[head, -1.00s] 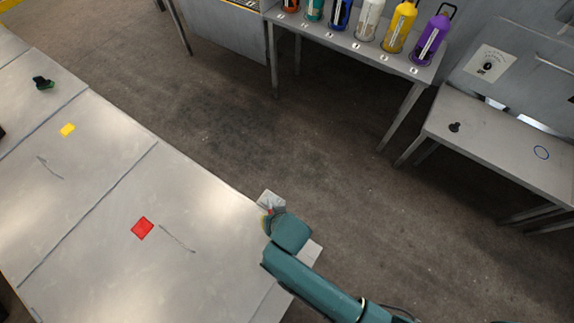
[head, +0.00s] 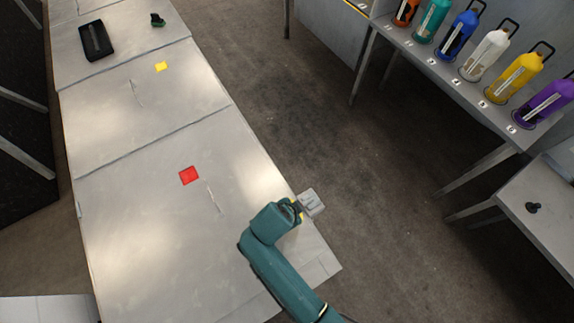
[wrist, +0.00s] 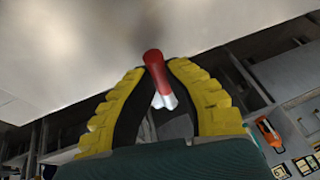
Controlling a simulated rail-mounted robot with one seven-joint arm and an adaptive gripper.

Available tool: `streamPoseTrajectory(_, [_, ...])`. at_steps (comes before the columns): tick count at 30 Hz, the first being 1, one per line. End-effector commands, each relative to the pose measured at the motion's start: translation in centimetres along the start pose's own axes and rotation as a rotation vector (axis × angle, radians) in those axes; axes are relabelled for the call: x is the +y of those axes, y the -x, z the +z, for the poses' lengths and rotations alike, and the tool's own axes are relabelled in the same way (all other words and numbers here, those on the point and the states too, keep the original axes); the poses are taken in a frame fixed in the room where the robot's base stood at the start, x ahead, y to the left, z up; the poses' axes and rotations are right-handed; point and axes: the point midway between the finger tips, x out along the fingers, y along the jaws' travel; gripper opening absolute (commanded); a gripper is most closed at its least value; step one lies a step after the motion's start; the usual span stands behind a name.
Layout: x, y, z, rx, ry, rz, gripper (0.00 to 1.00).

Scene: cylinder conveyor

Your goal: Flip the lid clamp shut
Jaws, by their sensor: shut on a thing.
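My gripper (head: 298,208) is at the right edge of the long grey table, beside a small pale plate (head: 313,203) that juts out past the edge. In the wrist view, my yellow-padded fingers (wrist: 160,98) are closed around a red handle with a pale metal end (wrist: 154,68), which looks like the clamp's lever. The handle's tip sticks out beyond the fingertips. In the head view my gripper and arm hide the handle, and the rest of the clamp and any lid cannot be made out.
Several coloured cylinders, including a purple one (head: 543,104), stand on a shelf at right. Open floor lies between.

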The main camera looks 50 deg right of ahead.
Motion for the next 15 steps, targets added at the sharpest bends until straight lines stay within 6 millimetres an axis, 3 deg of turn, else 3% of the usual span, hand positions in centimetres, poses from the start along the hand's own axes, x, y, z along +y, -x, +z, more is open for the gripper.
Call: streamPoseTrajectory(15, [0.31,-0.66,-0.50,0.005,-0.044,0.026,0.00])
